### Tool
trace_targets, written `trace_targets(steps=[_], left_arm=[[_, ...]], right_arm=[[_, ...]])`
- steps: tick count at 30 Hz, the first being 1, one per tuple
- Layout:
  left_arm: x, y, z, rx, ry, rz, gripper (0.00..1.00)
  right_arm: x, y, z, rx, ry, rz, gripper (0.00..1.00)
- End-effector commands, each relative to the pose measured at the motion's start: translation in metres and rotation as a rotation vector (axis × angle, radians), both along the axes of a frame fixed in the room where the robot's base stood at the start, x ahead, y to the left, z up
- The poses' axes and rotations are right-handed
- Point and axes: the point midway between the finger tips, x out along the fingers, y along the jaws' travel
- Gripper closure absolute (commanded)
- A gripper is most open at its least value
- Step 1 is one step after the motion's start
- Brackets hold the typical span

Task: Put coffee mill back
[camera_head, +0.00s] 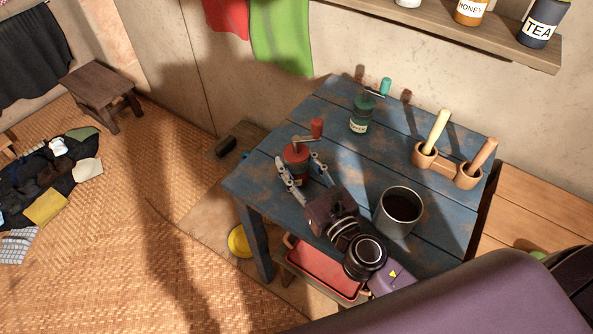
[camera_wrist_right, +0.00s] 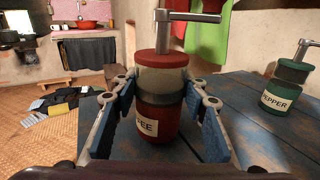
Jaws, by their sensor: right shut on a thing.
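The red coffee mill (camera_head: 297,162) has a crank with a red knob and stands upright at the left side of the blue table (camera_head: 340,120). In the right wrist view the mill (camera_wrist_right: 158,118) shows a pale band and a label ending in "EE". My right gripper (camera_head: 303,174) is shut on its body, with one finger on each side. I cannot tell whether its base touches the tabletop. A green pepper mill (camera_head: 361,115) stands farther back on the table and also shows in the right wrist view (camera_wrist_right: 283,88). My left gripper is out of view.
A metal mug (camera_head: 399,208) with dark contents stands on the table's right front. A wooden double holder (camera_head: 442,166) with two handles stands behind it. A wall shelf (camera_head: 490,38) carries jars labelled honey and tea. The table's middle is clear.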

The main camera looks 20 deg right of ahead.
Motion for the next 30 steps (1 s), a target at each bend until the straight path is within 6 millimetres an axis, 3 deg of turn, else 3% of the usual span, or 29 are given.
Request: trace_targets(steps=[3, 15, 16, 20, 30], left_arm=[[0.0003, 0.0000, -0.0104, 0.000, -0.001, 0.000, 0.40], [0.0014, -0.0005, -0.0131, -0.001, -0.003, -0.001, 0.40], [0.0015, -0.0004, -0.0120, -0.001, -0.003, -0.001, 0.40], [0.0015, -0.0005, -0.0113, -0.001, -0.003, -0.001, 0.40], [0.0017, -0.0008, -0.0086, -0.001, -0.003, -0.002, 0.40]], right_arm=[[0.0002, 0.0000, -0.0132, 0.001, 0.000, -0.001, 0.87], [0.0001, 0.0000, -0.0165, 0.000, 0.000, 0.000, 0.87], [0.0000, 0.0000, -0.0158, 0.000, 0.000, 0.000, 0.58], [0.0000, 0.0000, -0.0153, 0.000, 0.001, 0.000, 0.44], [0.0000, 0.0000, -0.0122, 0.000, 0.000, 0.000, 0.43]])
